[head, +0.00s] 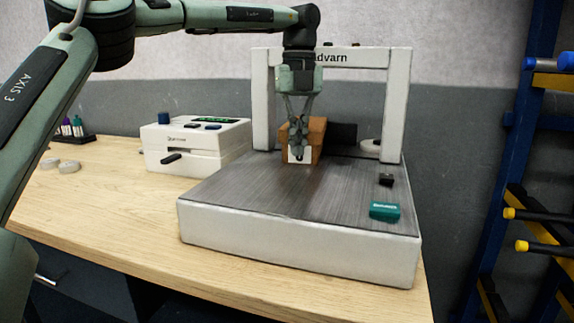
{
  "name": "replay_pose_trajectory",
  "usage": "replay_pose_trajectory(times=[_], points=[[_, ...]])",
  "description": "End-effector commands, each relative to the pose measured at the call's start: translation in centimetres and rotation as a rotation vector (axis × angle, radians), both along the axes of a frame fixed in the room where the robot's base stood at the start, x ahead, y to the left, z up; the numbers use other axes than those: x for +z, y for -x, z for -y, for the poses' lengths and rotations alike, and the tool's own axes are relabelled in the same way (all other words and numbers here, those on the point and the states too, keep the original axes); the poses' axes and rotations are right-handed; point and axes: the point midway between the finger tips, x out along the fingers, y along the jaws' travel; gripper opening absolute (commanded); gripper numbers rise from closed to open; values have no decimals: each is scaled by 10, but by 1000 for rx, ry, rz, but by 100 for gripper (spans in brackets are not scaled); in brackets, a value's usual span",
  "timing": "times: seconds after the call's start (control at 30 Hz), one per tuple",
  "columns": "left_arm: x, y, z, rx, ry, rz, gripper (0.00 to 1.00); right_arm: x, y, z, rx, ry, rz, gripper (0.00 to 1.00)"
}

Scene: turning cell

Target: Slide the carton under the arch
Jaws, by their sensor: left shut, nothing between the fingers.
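The brown carton (317,136) stands on the grey plate (270,190) of the white machine, at the arch (262,100). A white label shows on its near face. My left gripper (299,157) is shut, pointing down in front of the carton's near face and hiding part of it. Nothing is between its fingers. Whether the fingers touch the carton I cannot tell. My left arm crosses in front of the arch's top bar. My right gripper is not in view.
A white device (196,144) stands left of the machine. Round discs (69,166) lie on the wooden bench (100,205). A blue rack (505,150) stands at right.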

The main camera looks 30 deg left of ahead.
Motion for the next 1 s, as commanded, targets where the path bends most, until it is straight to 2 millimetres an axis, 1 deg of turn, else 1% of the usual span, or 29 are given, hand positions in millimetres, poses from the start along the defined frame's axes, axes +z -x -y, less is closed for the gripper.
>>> replay_pose_trajectory(times=[0.03,0.3,0.57,0.87,1.0], points=[[2,-6,-2,6,-1,23,0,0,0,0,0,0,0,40],[2,-7,-3,9,-2,26,0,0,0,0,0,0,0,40],[3,-16,-4,8,0,28,0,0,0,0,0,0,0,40],[6,-18,-4,5,-1,30,0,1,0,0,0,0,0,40],[6,-24,-4,2,2,32,0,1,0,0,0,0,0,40]])
